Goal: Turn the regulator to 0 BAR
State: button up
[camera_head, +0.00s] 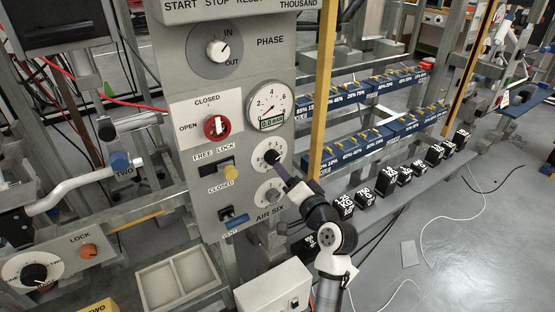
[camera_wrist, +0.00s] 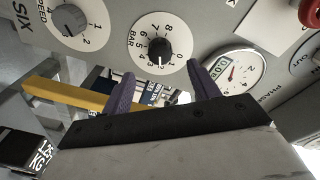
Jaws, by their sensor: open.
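The regulator is a black knob (camera_head: 271,157) on a round white dial in the grey panel, below the pressure gauge. It also shows in the wrist view as a black knob (camera_wrist: 157,48) on a dial marked BAR with numbers around it. The white gauge (camera_head: 268,101) has a display reading 0.0 BAR. My gripper (camera_head: 277,169) is at the panel, close to the knob. In the wrist view my gripper (camera_wrist: 163,78) has its two purple fingers apart, with the knob ahead between them and nothing held.
A red OPEN/CLOSED knob (camera_head: 216,127) and a FREE/LOCK switch (camera_head: 223,170) are to the left. A yellow post (camera_head: 325,90) stands right of the panel, near my arm.

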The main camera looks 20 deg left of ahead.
aim_at(274, 161)
jog(key=p+x, duration=0.1)
jog(key=x, duration=0.6)
jog(key=shift+w, duration=0.1)
jog(key=c, duration=1)
jog(key=shift+f+b, duration=0.1)
jog(key=shift+b, duration=0.25)
